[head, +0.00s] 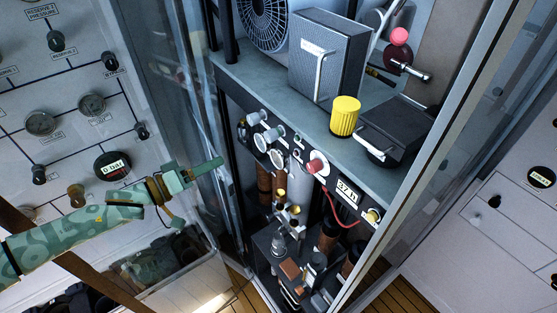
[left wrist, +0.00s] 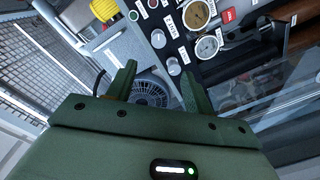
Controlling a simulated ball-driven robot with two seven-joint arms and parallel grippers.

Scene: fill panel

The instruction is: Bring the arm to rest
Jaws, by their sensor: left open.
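My left arm (head: 75,235) is green patterned and comes in from the left in the head view. My left gripper (head: 215,165) is at its end, held in the air in front of the glass edge of the cabinet, left of its control panel. In the left wrist view the two green fingers of the left gripper (left wrist: 157,85) stand apart with nothing between them. A round fan grille and the gauge panel show beyond them. My right gripper is in neither view.
The cabinet's shelf (head: 260,95) holds a grey box (head: 325,60), a yellow knob (head: 345,117) and a black box (head: 395,130). The fill panel (head: 290,155) below carries several knobs, gauges and a display reading 87 h (head: 347,191). Glass sides and metal posts (head: 440,150) border the cabinet.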

